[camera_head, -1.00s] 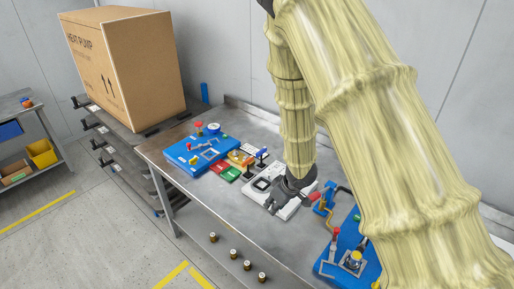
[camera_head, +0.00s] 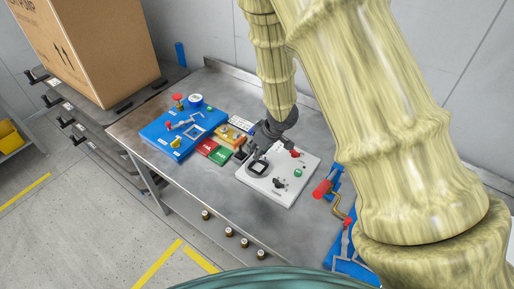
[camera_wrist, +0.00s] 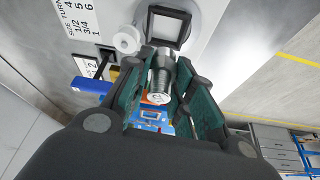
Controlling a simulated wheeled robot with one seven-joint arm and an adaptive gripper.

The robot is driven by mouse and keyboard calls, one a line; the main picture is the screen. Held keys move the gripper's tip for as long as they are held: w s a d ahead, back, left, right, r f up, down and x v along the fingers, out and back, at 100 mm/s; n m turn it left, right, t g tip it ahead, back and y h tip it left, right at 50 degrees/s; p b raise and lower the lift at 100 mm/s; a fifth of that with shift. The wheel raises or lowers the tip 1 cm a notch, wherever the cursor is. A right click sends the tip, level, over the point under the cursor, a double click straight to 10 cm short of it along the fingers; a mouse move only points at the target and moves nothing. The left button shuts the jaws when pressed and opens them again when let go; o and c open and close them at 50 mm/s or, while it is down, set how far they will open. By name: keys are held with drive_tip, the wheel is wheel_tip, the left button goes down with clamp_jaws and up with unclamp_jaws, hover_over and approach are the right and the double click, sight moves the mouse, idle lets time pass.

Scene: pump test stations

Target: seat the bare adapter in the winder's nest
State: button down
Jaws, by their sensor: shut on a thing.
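The adapter (camera_wrist: 162,75) is a bare silvery metal piece with threads. In the wrist view it sits between the green-padded fingers of my gripper (camera_wrist: 160,95), which is shut on it. The winder (camera_head: 281,187) is a white plate on the bench with a green button, a red knob and a black knob. Its nest (camera_head: 259,168) is a black square frame near the plate's left side; it also shows in the wrist view (camera_wrist: 152,26), just beyond the adapter. In the head view my gripper (camera_head: 247,153) is at the plate's back left edge, close to the nest. The adapter is hidden there.
A white roller (camera_wrist: 127,38) stands beside the nest. A red-handled crank (camera_head: 322,188) stands to the right. The bench front is clear.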

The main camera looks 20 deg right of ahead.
drive_tip(key=b+x, duration=0.2)
drive_tip(key=x, duration=0.1)
drive_tip(key=shift+d, duration=0.3)
drive_tip(key=shift+s+f+b, duration=0.25)
drive_tip(key=shift+s+b, duration=0.05)
drive_tip(key=shift+b, duration=0.1)
drive_tip(key=shift+f, duration=0.2)
drive_tip(key=shift+w+f, duration=0.15)
drive_tip(key=shift+f, duration=0.35)
drive_tip(key=shift+r, duration=0.1)
drive_tip(key=shift+p, duration=0.45)
drive_tip(key=shift+f, duration=0.9)
idle(1.4)
